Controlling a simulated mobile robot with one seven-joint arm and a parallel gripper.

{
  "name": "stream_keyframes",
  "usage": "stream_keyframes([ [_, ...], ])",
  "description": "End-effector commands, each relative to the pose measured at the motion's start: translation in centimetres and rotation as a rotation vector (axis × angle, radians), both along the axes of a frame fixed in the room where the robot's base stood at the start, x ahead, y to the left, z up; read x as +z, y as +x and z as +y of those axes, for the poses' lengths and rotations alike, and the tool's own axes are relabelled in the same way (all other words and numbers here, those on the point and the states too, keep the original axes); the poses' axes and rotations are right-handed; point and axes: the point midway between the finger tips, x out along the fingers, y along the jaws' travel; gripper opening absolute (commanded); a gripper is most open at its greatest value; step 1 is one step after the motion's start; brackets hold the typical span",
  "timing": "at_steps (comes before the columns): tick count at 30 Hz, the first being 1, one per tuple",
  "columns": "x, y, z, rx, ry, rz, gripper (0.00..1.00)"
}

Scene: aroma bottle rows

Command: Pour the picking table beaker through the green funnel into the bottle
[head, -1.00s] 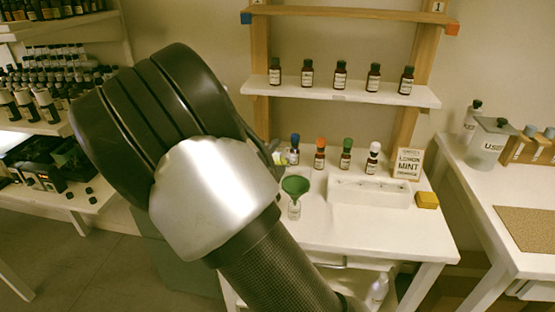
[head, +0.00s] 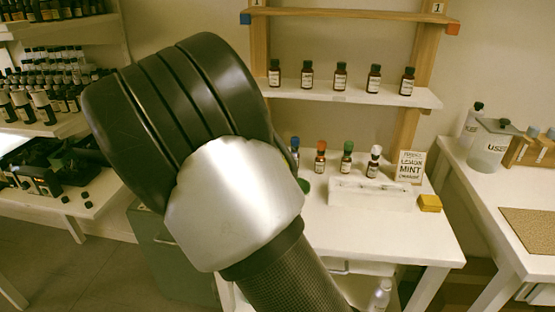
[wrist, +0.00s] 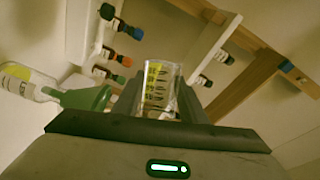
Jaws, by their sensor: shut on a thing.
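My gripper (wrist: 160,104) is shut on a clear beaker (wrist: 157,86) with dark graduation marks and a yellow-green patch, seen in the wrist view between the two dark fingers. The green funnel (wrist: 88,98) is left of the beaker there, its narrow end at the mouth of a clear bottle (wrist: 28,82) with a yellow label. Funnel and beaker look close, but I cannot tell whether they touch. In the head view my arm hides the gripper, the beaker and the bottle. Only a green sliver of the funnel (head: 304,185) shows beside the arm.
Behind the funnel stand small bottles with blue, orange, green (head: 346,160) and white caps. A shelf (head: 350,96) with several dark bottles hangs above.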

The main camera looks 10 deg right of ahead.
Motion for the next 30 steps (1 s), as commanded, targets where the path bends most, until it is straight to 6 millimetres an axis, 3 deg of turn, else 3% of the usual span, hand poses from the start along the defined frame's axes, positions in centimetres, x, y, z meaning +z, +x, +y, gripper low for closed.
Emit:
stream_keyframes([
  [30, 0.15, -0.25, -0.2, 0.0, 0.024, -0.034, 0.15],
])
